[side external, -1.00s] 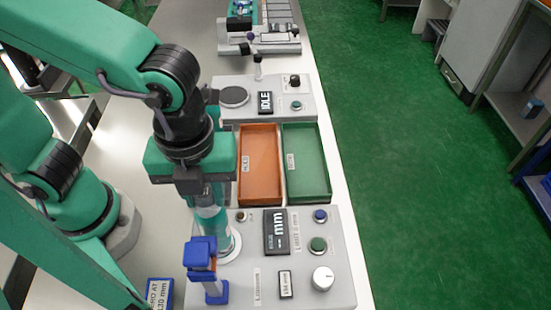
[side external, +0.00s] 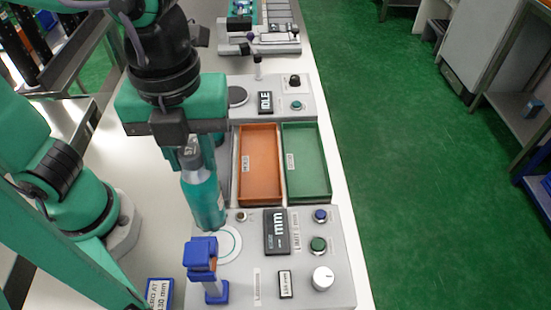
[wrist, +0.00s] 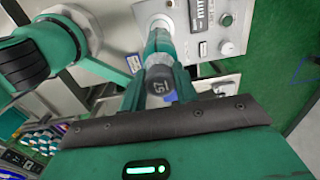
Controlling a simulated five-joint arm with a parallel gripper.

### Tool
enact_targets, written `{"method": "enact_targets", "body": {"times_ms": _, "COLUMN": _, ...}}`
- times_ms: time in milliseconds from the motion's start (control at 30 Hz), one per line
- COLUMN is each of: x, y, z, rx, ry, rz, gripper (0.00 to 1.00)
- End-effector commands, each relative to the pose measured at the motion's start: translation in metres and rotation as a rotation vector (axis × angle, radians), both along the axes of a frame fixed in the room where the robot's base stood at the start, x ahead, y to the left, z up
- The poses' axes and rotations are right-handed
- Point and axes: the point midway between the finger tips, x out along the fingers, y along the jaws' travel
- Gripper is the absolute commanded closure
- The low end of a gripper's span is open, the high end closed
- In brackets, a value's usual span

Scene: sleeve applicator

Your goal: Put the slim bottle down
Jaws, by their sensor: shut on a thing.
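The slim bottle (side external: 204,198) is teal with a grey cap and leans a little in the side view. My gripper (side external: 190,150) is shut on its upper end. The bottle's base appears raised, just behind and left of the round white pad (side external: 229,257) on the grey measuring station. In the wrist view, the marked cap (wrist: 161,84) sits between the fingers of my gripper (wrist: 158,78), with the bottle's body stretching away below. The fingers partly hide the cap's sides. The exact height of the base is hard to tell.
A blue upright gauge (side external: 203,262) stands close beside the pad. An orange tray (side external: 259,199) and a green tray (side external: 322,190) lie empty behind the station. A second grey station with an IDLE display (side external: 265,102) stands farther back.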

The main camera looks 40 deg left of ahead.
Motion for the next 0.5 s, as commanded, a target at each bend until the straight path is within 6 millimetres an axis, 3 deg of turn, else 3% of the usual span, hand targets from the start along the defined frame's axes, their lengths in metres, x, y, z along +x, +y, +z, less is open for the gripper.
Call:
{"method": "enact_targets", "body": {"times_ms": 333, "x": 0.001, "y": 0.000, "z": 0.000, "rx": -0.001, "ry": -0.001, "rz": 0.000, "gripper": 1.00}}
{"method": "enact_targets", "body": {"times_ms": 500, "x": 0.012, "y": -0.003, "z": -0.002, "rx": -0.001, "ry": -0.001, "rz": 0.003, "gripper": 1.00}}
